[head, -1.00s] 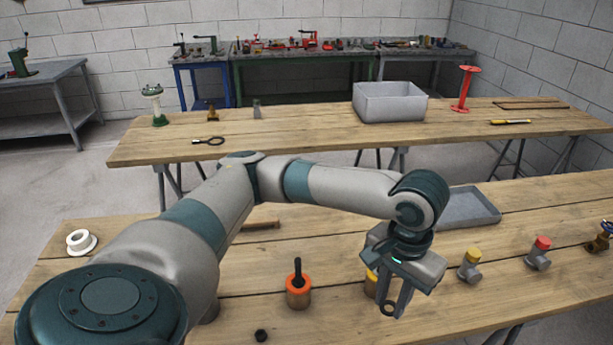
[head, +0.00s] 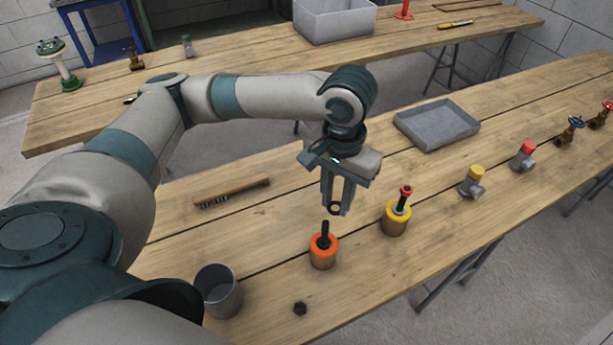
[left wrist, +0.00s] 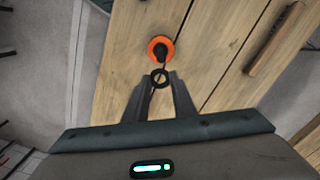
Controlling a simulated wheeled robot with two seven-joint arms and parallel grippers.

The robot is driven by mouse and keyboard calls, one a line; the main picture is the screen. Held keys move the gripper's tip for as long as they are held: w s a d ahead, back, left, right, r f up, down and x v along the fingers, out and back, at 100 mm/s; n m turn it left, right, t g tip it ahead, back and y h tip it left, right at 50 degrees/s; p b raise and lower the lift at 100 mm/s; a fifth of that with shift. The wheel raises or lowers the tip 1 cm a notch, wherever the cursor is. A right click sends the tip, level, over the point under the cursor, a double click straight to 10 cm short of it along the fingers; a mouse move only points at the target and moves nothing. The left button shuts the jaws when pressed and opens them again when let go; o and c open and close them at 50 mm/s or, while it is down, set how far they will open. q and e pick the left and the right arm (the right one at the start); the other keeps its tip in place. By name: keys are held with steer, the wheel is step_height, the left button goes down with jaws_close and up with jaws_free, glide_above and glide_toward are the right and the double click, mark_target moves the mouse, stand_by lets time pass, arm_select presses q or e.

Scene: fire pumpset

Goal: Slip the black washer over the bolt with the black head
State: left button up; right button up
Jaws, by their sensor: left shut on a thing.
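My left gripper (head: 335,204) is shut on the black washer (head: 334,209), a small dark ring gripped at its edge by the fingertips. The bolt with the black head (head: 324,236) stands upright in an orange-topped holder (head: 323,257) on the near bench. The washer hangs just above and slightly right of the bolt top in the head view, apart from it. In the left wrist view the washer (left wrist: 159,78) shows between the fingertips (left wrist: 158,84), just below the black bolt (left wrist: 161,52) in the picture. My right gripper is not in view.
A red-headed bolt (head: 405,197) stands in a yellow-topped holder (head: 397,220) to the right. A grey cup (head: 219,291), a dark nut (head: 300,308), a brush (head: 232,190), a grey tray (head: 437,125) and several fittings also occupy the bench.

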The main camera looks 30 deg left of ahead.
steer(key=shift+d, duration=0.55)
